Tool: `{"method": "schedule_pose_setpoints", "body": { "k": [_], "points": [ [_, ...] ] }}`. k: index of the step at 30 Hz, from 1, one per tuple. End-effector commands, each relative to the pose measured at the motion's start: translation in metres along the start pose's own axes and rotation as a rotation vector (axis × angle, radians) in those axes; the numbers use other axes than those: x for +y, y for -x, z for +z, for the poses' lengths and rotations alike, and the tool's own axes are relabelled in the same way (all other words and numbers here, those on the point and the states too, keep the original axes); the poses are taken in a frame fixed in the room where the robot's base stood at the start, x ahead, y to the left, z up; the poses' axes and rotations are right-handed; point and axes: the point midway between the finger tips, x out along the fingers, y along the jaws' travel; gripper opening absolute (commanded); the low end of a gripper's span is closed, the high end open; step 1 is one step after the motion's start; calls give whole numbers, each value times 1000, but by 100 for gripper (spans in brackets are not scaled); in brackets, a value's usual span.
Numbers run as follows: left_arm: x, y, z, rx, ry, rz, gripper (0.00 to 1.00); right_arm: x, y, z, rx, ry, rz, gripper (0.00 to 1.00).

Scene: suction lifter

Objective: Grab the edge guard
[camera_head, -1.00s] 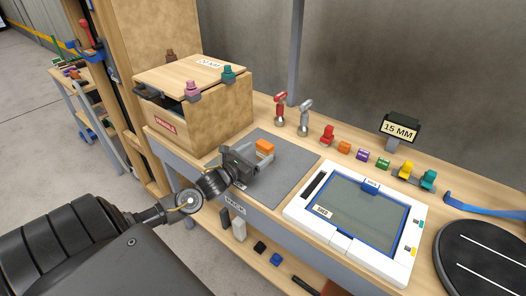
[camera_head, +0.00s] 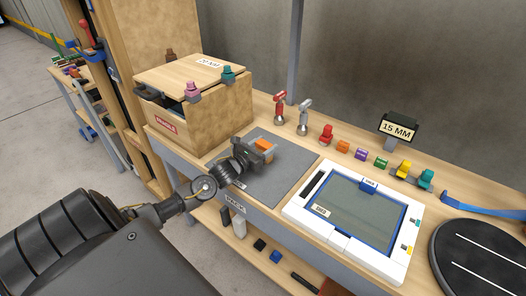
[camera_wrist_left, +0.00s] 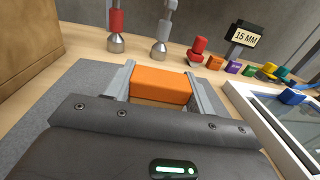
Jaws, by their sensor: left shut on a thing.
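An orange block-like edge guard (camera_head: 264,145) is on the grey mat (camera_head: 283,183) on the workbench. My left gripper (camera_head: 262,149) reaches in from the left, low over the mat, and is shut on this orange guard. In the left wrist view the orange guard (camera_wrist_left: 161,85) sits between the two grey fingers, one on each side of it. Whether it still touches the mat is hidden by the gripper body. My right gripper is not in view.
A wooden box (camera_head: 198,101) with clamps on its lid stands left of the mat. A white-framed glass panel (camera_head: 357,219) lies to the right. Red and grey suction tools and several coloured pieces line the back by a "15 MM" sign (camera_head: 398,128). A black turntable (camera_head: 480,258) is far right.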

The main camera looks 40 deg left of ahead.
Motion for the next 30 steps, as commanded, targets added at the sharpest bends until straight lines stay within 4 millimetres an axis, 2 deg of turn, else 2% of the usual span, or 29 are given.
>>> {"method": "schedule_pose_setpoints", "body": {
  "k": [11,14,17,24,30],
  "points": [
    [0,0,6,-3,-2,-1,32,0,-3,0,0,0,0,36],
    [0,0,16,-4,-2,-2,32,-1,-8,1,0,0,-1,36],
    [2,2,34,-4,-6,-2,32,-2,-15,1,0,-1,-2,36],
    [32,45,92,3,-11,-4,32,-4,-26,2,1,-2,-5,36],
    [55,77,107,6,-5,-3,32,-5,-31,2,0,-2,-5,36]
  ]
}}
